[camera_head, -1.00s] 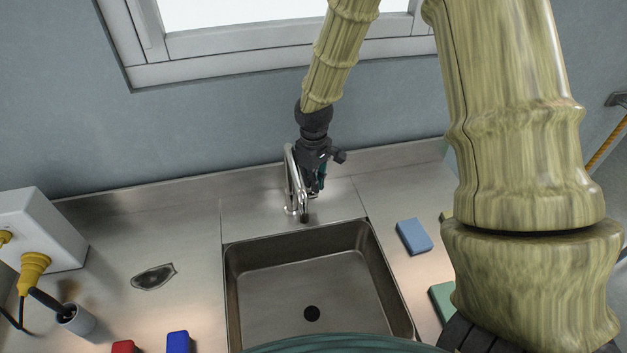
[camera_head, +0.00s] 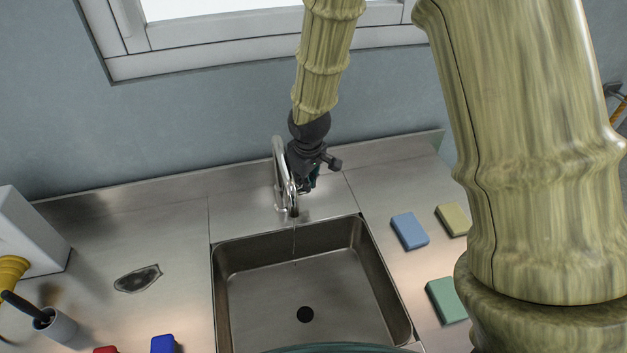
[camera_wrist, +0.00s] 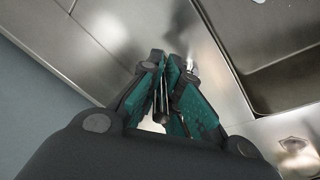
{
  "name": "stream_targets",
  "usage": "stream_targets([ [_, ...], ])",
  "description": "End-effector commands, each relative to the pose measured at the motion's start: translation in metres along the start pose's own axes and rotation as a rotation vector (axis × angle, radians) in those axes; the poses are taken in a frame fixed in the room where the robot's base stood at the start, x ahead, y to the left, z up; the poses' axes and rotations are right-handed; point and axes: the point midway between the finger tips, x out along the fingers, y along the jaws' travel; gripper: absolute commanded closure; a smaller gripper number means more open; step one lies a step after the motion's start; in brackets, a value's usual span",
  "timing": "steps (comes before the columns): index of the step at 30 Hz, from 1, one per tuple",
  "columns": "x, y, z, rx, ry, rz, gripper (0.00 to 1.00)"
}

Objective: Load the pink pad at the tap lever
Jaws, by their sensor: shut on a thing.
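The chrome tap (camera_head: 279,160) stands at the back edge of the sink (camera_head: 222,300). My gripper (camera_head: 305,187) is behind and right of its spout, pointing down. In the wrist view my gripper's teal fingers (camera_wrist: 170,85) are shut on a thin metal piece between them, which looks like the tap lever (camera_wrist: 161,100). A thin stream of water shows below the spout. No pink pad shows in either view. A blue pad (camera_head: 409,231), an olive pad (camera_head: 453,219) and a green pad (camera_head: 447,300) lie right of the sink.
A red block (camera_head: 106,350) is cut off at the bottom edge. A white box (camera_head: 28,235) stands far left. My arm covers the right side.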

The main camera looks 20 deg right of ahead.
Motion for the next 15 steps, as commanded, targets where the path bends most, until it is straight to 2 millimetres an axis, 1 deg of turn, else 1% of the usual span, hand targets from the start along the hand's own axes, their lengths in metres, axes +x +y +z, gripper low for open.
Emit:
stream_targets([
  [9,-0.0014,0.0014,-0.0020,0.000,0.005,0.003,1.00],
  [10,-0.0014,0.0014,-0.0019,0.000,0.005,0.003,0.89],
  [12,-0.0014,0.0015,-0.0018,0.000,0.005,0.003,0.77],
  [15,-0.0016,0.0016,-0.0017,0.000,0.005,0.003,0.75],
])
